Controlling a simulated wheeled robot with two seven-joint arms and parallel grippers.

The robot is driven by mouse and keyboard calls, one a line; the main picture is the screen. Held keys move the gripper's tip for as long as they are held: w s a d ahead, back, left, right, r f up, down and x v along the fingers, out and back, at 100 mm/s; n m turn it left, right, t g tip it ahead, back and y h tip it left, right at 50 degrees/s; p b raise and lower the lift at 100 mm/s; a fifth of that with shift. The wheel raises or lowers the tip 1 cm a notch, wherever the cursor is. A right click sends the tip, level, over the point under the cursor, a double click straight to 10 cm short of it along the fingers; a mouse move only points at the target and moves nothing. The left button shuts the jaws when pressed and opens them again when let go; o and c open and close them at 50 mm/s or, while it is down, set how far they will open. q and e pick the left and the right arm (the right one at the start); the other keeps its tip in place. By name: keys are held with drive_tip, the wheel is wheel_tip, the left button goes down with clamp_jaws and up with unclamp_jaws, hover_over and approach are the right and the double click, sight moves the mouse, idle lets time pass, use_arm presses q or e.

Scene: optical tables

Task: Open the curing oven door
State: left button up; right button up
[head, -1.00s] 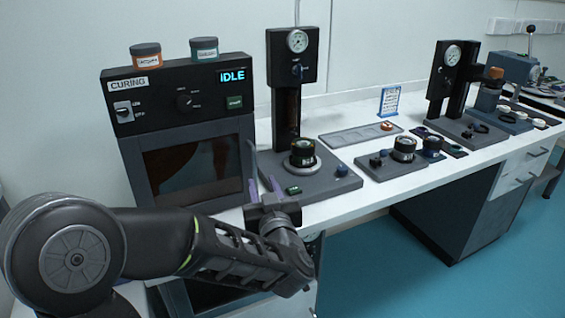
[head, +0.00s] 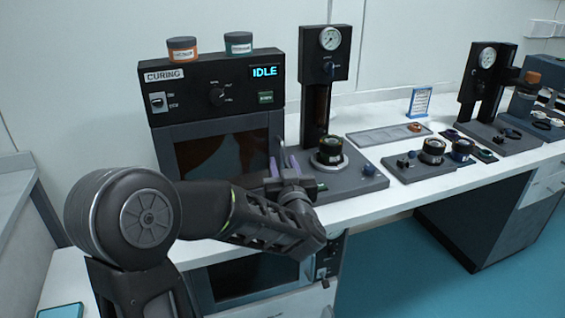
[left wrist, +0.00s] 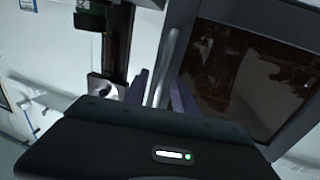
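The curing oven (head: 162,124) is a dark box on the white bench at the left, marked CURING, with a lit IDLE display. Its door (head: 192,132) has a dark window and looks shut. The bar handle (left wrist: 168,62) runs along the door's edge in the left wrist view. My left gripper (head: 282,166) is in front of the handle side of the door. Its two purple fingers (left wrist: 161,92) are apart, with the handle bar appearing between them and a gap to each side. Contact cannot be told. My right gripper is not in view.
Two jars, orange-labelled (head: 182,49) and teal-labelled (head: 238,43), stand on the oven. A gauge press stand (head: 325,55) stands close to its right. A grey tray (head: 375,140) and small parts lie farther right. A second dark-windowed unit (head: 250,277) is below the bench.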

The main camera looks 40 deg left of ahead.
use_arm(q)
drive_tip(key=shift+w+a, duration=0.3)
drive_tip(key=shift+c, duration=0.3)
clamp_jaws()
idle(1.0)
